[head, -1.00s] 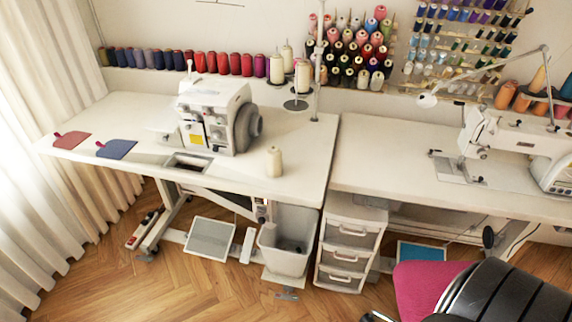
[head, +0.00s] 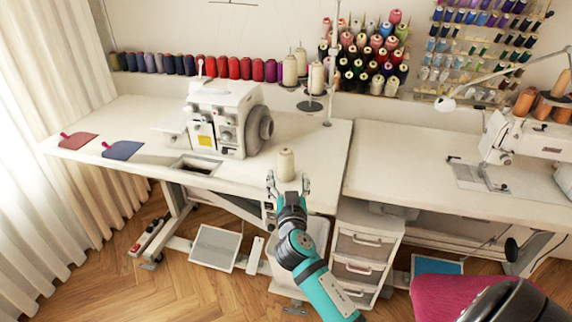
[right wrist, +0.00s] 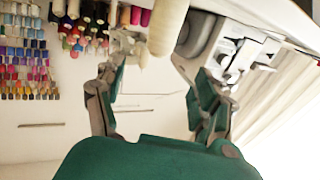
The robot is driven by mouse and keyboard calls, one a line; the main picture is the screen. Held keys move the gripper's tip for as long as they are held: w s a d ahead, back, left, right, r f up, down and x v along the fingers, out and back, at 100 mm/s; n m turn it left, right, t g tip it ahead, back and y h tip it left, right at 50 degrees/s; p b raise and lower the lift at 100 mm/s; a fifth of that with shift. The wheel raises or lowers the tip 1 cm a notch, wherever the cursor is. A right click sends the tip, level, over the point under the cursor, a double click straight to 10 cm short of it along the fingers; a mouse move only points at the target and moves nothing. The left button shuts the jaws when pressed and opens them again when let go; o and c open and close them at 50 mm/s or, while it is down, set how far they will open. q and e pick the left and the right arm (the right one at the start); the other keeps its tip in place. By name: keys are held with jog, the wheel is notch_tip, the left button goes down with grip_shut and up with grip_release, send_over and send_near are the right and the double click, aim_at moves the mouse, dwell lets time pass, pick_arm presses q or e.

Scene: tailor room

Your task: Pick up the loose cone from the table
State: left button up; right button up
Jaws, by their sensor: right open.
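The loose cone (head: 286,165) is a cream thread cone standing upright on the white table (head: 235,185), near its front edge and right of the sewing machine. My right gripper (head: 288,181) is in front of the cone, fingers pointing toward it and spread apart. From the head view I cannot tell how wide the gap to the cone is. In the right wrist view, which is turned over, the open fingers (right wrist: 148,58) show with a cream cone (right wrist: 168,25) beyond them at the top. Nothing is held. My left gripper is not in view.
A white overlock machine (head: 222,118) stands left of the cone. Cream cones (head: 315,78) stand on a thread stand behind. A red piece (head: 75,140) and a blue piece (head: 123,150) lie at the left. A drawer unit (head: 365,245) stands below.

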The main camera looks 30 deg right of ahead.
aim_at(287, 158)
jog(key=x, duration=0.7)
jog(key=shift+w+d, duration=0.1)
jog(key=shift+w, duration=0.05)
jog(key=shift+w+d, duration=0.35)
jog(key=shift+w, duration=0.1)
jog(key=x, duration=0.4)
jog(key=shift+w+d, duration=0.15)
jog(key=c, duration=1.4)
